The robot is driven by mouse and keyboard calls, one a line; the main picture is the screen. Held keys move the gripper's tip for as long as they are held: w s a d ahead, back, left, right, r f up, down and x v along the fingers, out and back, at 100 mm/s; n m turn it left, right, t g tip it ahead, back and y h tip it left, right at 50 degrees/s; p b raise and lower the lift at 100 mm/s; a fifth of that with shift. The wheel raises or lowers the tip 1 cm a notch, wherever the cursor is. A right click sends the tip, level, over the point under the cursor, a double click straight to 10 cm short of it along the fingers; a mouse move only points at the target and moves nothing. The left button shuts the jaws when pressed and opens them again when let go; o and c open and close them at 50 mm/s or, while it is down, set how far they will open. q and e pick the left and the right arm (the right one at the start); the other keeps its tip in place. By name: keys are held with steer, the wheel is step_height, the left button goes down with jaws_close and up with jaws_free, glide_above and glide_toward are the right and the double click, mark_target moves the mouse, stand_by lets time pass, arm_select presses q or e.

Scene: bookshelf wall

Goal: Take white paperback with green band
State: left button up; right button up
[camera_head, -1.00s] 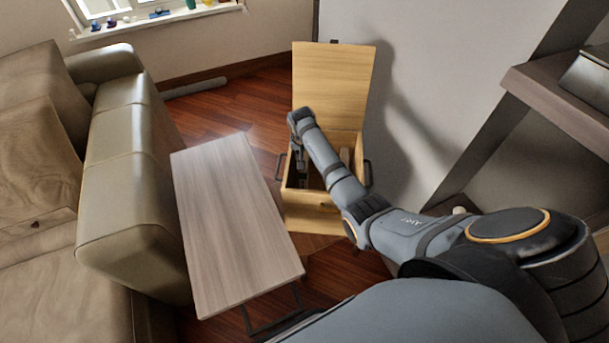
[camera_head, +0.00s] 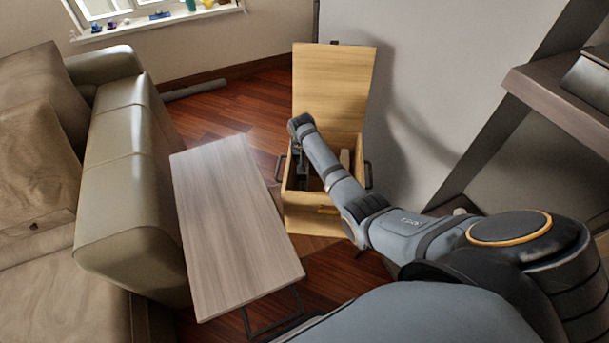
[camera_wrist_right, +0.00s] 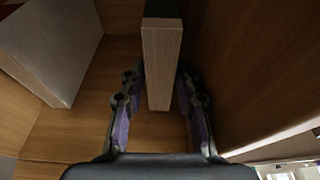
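My right gripper (camera_head: 303,172) reaches down into an open wooden chest (camera_head: 305,214), partly hidden by its arm in the head view. In the right wrist view its two fingers (camera_wrist_right: 158,110) are apart, one on each side of a narrow, upright, light brownish slab (camera_wrist_right: 162,62). Gaps show between the slab and the fingers. I cannot tell whether this slab is the white paperback; no green band shows on it. A greyish flat block (camera_wrist_right: 55,45) leans at the upper left inside the chest, with a dark green patch near it. My left gripper is not in view.
The chest lid (camera_head: 333,85) stands open against the wall side. A low table (camera_head: 235,225) is left of the chest, with a sofa (camera_head: 130,170) beyond it. A dark shelf (camera_head: 560,105) is at the right. The chest walls stand close around the gripper.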

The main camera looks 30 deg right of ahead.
jaws_close()
steer(key=shift+r, duration=0.1)
stand_by(0.4)
